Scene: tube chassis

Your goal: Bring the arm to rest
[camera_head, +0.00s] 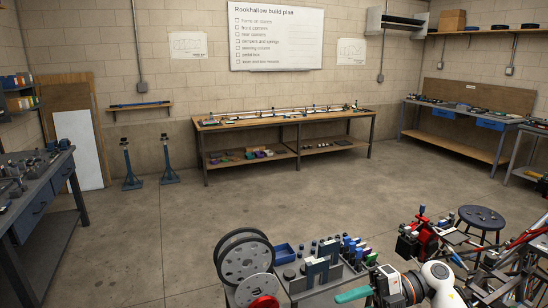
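A white arm link with an orange ring (413,288), which looks like part of my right arm, shows at the bottom edge right of centre. At its left end is a dark and white wrist part, my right gripper (380,288). A teal elongated piece (352,295) sticks out to the left of it, over the near tool table (315,295). I cannot tell whether the gripper is holding that piece, and its fingers are not clear. My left arm and gripper are not in view.
Spool-like wheels (243,262), a blue bin (284,253) and several small tools crowd the near table. A red machine (420,238), a stool (481,220) and a tube frame (510,265) stand right. A long workbench (285,122) is at the back; mid-floor is clear.

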